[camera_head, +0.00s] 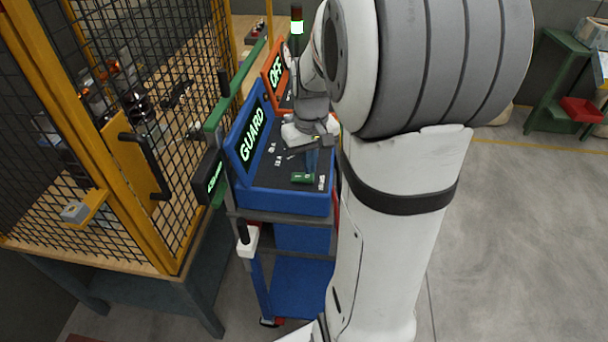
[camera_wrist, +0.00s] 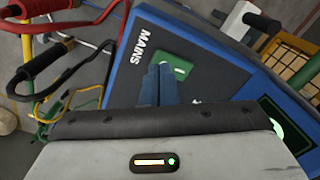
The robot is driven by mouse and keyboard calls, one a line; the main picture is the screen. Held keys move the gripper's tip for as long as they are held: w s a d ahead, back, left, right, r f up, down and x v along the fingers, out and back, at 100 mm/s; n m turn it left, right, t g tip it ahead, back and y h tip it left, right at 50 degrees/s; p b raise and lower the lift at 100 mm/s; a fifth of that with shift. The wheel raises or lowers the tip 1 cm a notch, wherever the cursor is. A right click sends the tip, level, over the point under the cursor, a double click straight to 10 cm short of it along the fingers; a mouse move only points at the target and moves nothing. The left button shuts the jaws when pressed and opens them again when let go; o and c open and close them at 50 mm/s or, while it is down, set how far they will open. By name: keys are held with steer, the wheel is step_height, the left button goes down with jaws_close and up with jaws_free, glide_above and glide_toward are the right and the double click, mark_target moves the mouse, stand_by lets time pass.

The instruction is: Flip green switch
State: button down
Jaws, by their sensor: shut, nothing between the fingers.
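The green switch (camera_head: 302,178) sits on the dark top of the blue GUARD console (camera_head: 262,200), near its front edge. In the wrist view the green switch (camera_wrist: 183,69) shows just past and to the right of my fingertips, partly hidden by them. The white word MAINS is printed beside it. My gripper (camera_head: 311,170) is shut and empty, its blue fingers pointing down at the panel close to the switch. It also shows in the wrist view (camera_wrist: 159,68). I cannot tell whether the fingertips touch the switch.
A red-orange console with an OFF display (camera_head: 276,70) stands behind the blue one. A mesh cage with a yellow frame (camera_head: 150,215) stands close on the left. A green post and black handles lie between cage and console. Open floor (camera_head: 520,220) is on the right.

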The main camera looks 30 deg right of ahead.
mark_target(309, 177)
steer(key=shift+f+b, duration=0.75)
steer(key=shift+f, duration=0.2)
stand_by(1.0)
steer(key=shift+r, duration=0.1)
steer(key=shift+r+p, duration=2.65)
steer(key=shift+r, duration=0.85)
steer(key=shift+f, duration=0.1)
steer(key=shift+a, duration=0.15)
steer(key=s+a+r+t+b, duration=0.2)
steer(key=s+a+t, duration=0.1)
steer(key=s+a, duration=0.8)
steer(key=shift+s+a+n+b, duration=0.3)
steer(key=shift+s+n, duration=0.1)
steer(key=shift+s, duration=0.45)
